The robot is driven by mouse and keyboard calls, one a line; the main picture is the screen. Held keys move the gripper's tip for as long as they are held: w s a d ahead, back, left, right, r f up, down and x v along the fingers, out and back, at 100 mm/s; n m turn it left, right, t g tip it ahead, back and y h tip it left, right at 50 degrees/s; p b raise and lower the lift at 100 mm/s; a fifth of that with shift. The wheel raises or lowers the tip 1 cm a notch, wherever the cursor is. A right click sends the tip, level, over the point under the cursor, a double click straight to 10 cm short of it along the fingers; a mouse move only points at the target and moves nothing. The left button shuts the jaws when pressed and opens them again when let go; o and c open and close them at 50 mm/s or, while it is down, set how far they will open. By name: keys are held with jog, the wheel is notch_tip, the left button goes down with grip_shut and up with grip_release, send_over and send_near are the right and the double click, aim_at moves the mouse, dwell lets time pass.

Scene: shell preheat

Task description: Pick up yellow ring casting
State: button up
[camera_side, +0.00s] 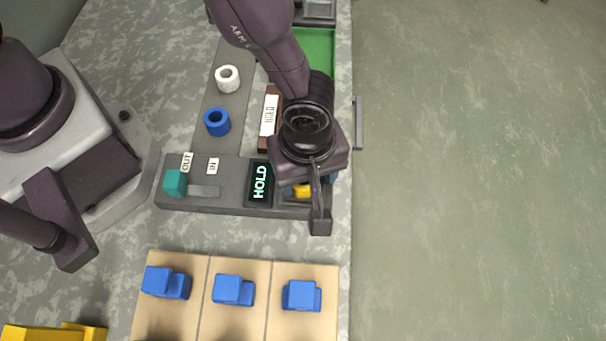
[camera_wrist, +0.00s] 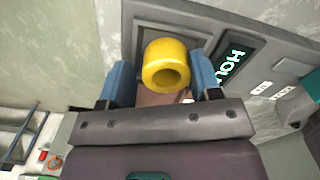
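The yellow ring casting (camera_wrist: 166,66) lies at the recess at the end of the grey panel, its round hole facing the wrist camera. In the side view a small part of the yellow ring (camera_side: 302,191) shows beneath my gripper; the rest is hidden. My gripper (camera_wrist: 160,72) has its blue fingers spread, one on each side of the ring. A narrow gap shows between the left finger and the ring; the right finger looks very close, and I cannot tell if it touches.
The grey panel (camera_side: 227,203) carries a lit HOLD display (camera_side: 260,184) and a teal slider knob (camera_side: 174,183). A white ring (camera_side: 227,78) and a blue ring (camera_side: 217,122) stand behind it. Blue blocks (camera_side: 233,289) sit on tan boards in front. A green tray (camera_side: 321,50) is at the back.

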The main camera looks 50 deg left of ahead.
jog(key=c, duration=0.7)
jog(key=shift+o, duration=0.2)
jog(key=shift+w, duration=0.1)
jog(key=shift+r, duration=0.2)
